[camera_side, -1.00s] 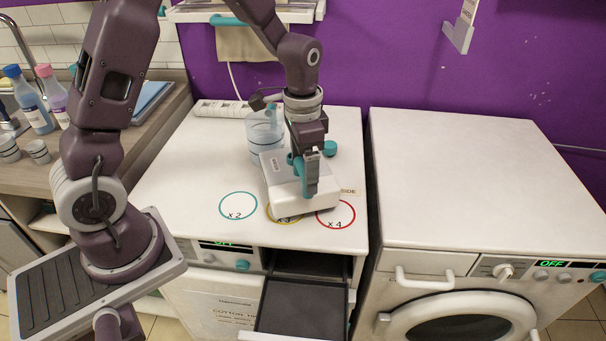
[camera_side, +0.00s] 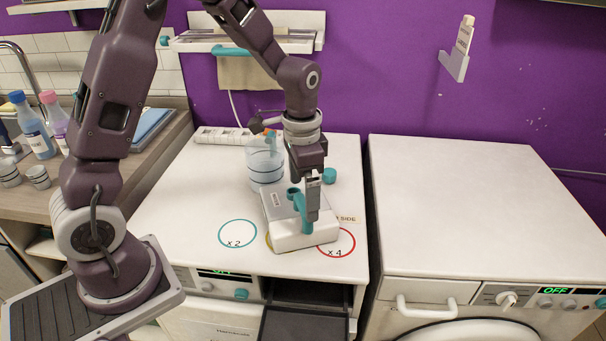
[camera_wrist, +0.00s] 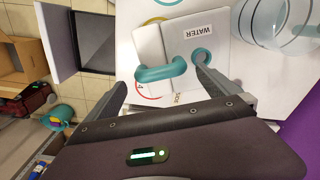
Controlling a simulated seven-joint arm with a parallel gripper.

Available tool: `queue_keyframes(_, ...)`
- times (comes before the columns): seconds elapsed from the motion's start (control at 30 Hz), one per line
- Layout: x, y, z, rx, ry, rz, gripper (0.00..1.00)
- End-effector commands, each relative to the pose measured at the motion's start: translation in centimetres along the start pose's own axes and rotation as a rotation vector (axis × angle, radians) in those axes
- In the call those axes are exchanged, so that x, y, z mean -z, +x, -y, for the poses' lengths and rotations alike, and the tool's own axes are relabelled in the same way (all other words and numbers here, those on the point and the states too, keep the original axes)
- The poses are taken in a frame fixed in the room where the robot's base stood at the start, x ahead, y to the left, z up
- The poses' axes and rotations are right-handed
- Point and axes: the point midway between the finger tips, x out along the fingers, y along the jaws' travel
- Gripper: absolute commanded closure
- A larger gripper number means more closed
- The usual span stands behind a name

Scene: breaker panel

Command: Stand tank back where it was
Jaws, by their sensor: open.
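The tank (camera_side: 303,237) is a white and grey box with a teal handle (camera_side: 300,209). It lies low on the white machine top, over the yellow circle (camera_side: 267,238) and against or over the edge of the red "x 4" circle (camera_side: 345,240). In the wrist view the tank (camera_wrist: 150,45) shows a "WATER" label, its teal handle (camera_wrist: 163,73) and a round teal cap. My gripper (camera_wrist: 160,80) is open, its fingers on either side of the handle with gaps visible. In the side view my gripper (camera_side: 313,205) is right at the handle and hides part of it.
A clear jar (camera_side: 264,165) stands close behind the tank. The teal "x 2" circle (camera_side: 238,233) is bare. An open dark drawer (camera_side: 305,322) sticks out below the front edge. A power strip (camera_side: 222,135) lies at the back. The right machine top (camera_side: 470,200) is clear.

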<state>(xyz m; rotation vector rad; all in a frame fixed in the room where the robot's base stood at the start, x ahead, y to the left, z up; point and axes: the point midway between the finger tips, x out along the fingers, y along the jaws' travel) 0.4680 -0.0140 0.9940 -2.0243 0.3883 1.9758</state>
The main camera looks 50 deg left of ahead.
Motion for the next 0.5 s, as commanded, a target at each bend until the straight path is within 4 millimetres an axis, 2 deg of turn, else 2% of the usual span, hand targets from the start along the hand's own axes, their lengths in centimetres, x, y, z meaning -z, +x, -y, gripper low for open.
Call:
queue_keyframes(0.03,0.2,-1.6,0.1,0.004,0.000,-0.007,0.00)
queue_keyframes(0.2,0.1,-6.0,0.0,0.002,0.000,-0.006,0.00)
queue_keyframes(0.33,0.1,-8.0,0.0,0.001,0.000,-0.003,0.00)
queue_keyframes(0.5,0.0,-8.8,0.0,0.000,-0.001,0.000,0.00)
